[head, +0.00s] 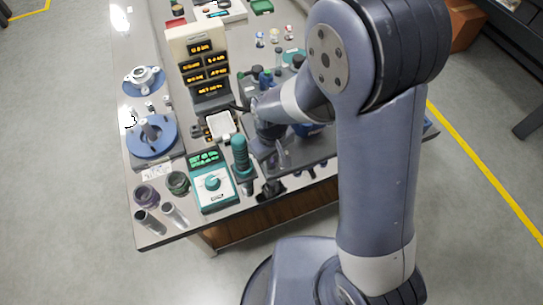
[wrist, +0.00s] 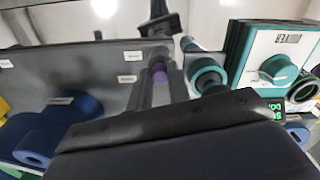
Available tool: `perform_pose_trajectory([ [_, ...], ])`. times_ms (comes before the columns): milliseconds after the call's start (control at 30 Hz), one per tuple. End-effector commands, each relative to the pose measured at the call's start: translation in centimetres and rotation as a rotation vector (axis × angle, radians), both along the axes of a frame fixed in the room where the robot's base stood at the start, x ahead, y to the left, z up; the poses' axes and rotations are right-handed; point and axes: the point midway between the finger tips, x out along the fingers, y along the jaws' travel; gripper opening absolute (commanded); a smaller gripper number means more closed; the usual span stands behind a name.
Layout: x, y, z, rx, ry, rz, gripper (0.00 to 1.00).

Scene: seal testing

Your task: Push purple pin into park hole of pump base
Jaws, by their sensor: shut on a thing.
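The purple pin (wrist: 159,73) shows in the wrist view as a small purple end between the dark fingers of my gripper (wrist: 160,88). My gripper is shut on it, and the fingers hide most of its length. A grey plate with small white labels (wrist: 95,72), which looks like the pump base, lies behind and beside the fingers. I cannot make out the park hole, nor tell whether the pin touches the plate. In the head view, my arm covers much of the grey base (head: 318,152), and the pin cannot be made out.
A teal and white box with a knob (wrist: 278,62) and a teal cylinder (wrist: 208,74) are right of the fingers in the wrist view. Blue round parts (wrist: 52,130) lie lower left. In the head view, a display tower (head: 195,60) and a blue flanged part (head: 152,138) stand left.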

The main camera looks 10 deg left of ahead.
Motion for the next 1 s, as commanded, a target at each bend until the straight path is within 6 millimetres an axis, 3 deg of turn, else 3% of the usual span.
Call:
perform_pose_trajectory([
  [633,0.01,0.01,-0.69,0.000,0.000,0.000,0.00],
  [667,0.01,0.01,-0.65,0.000,0.000,0.000,0.21],
  [933,0.00,0.00,-0.65,0.000,0.000,0.000,0.43],
  [1000,0.00,0.00,-0.65,0.000,0.000,0.000,0.44],
])
